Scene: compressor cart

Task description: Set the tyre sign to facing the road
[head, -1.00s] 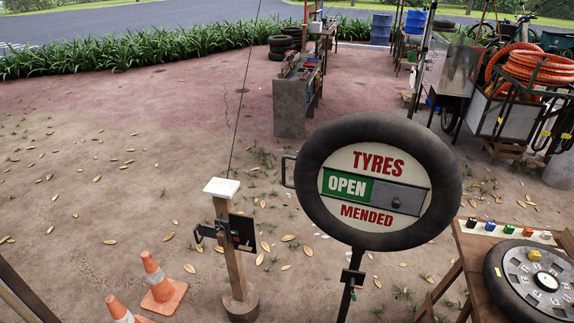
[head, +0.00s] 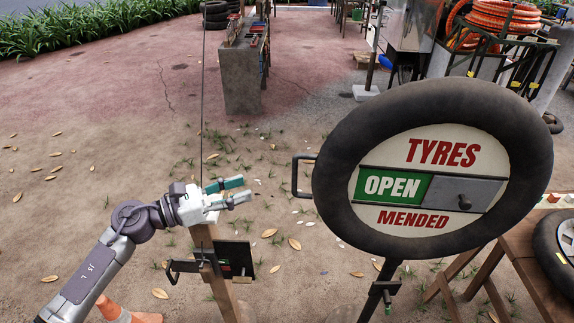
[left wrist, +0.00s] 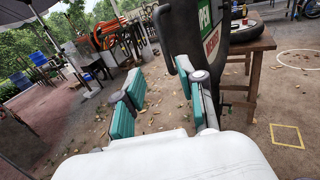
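The tyre sign is a round board reading TYRES, OPEN, MENDED inside a black tyre (head: 336,205), on a dark post. In the head view its lettered face is turned toward me. A dark bar handle (head: 301,176) sticks out from its left rim. My left gripper (head: 246,189) is left of the handle, apart from it, with teal fingers spread and nothing between them. In the left wrist view the open fingers (left wrist: 165,108) point toward the sign (left wrist: 181,32), whose edge is partly cut off and overlapped by the right finger. My right gripper is out of view.
A wooden post (head: 216,268) with a dark bracket stands below my left gripper. An orange cone (head: 128,313) is at the bottom left. A wooden table (head: 500,250) with a tyre stands right of the sign. Ground between gripper and handle is clear.

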